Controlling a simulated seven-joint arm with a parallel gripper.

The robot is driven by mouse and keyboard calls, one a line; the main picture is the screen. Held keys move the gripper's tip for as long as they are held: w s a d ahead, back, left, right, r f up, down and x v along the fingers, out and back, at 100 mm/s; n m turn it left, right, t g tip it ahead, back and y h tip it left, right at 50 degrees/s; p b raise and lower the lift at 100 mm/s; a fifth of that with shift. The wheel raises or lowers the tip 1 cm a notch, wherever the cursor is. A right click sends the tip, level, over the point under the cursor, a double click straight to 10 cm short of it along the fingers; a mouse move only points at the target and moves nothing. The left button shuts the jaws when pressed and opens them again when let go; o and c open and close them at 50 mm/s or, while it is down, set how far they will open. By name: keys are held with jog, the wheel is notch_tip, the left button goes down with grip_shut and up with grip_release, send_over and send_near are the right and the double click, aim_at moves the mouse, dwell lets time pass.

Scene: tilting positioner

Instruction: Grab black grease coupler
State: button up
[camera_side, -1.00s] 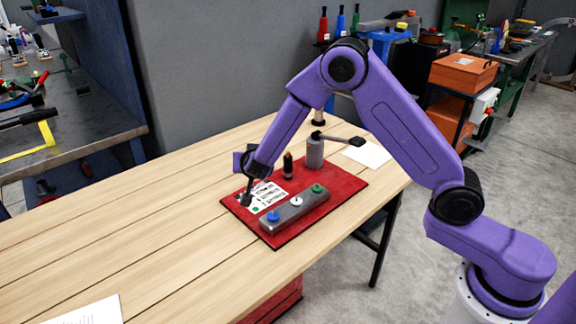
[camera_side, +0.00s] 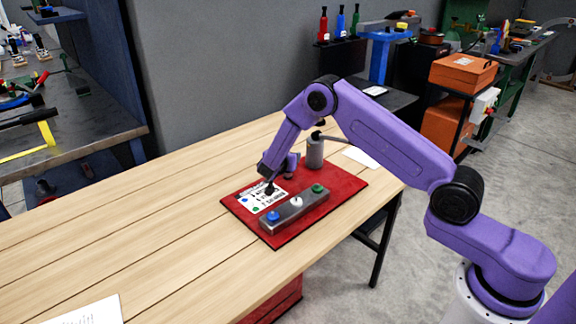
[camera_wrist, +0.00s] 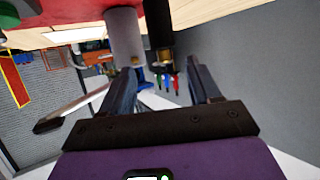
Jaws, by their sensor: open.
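The black grease coupler (camera_wrist: 159,24) is a dark upright cylinder with a brass-coloured end, seen upside down at the top of the wrist view. My gripper (camera_wrist: 165,68) is open, its two fingers spread. The coupler appears in line with the gap between the fingers, beyond their tips, with no visible contact. In the side view my gripper (camera_side: 272,180) is low over the red mat (camera_side: 345,186) and largely hides the coupler.
A grey cylinder with a lever (camera_side: 315,152) stands close beside the coupler. A grey bar with blue, white and green knobs (camera_side: 296,209) lies in front. A printed card (camera_side: 262,198) lies on the mat.

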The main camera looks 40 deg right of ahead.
jog(key=shift+a+f+x, duration=0.1)
jog(key=shift+x, duration=1.7)
jog(key=shift+a+f+x, duration=0.15)
jog(key=shift+x, duration=1.65)
jog(key=shift+w, duration=0.2)
jog(key=c, duration=1.1)
jog(key=shift+r, duration=0.1)
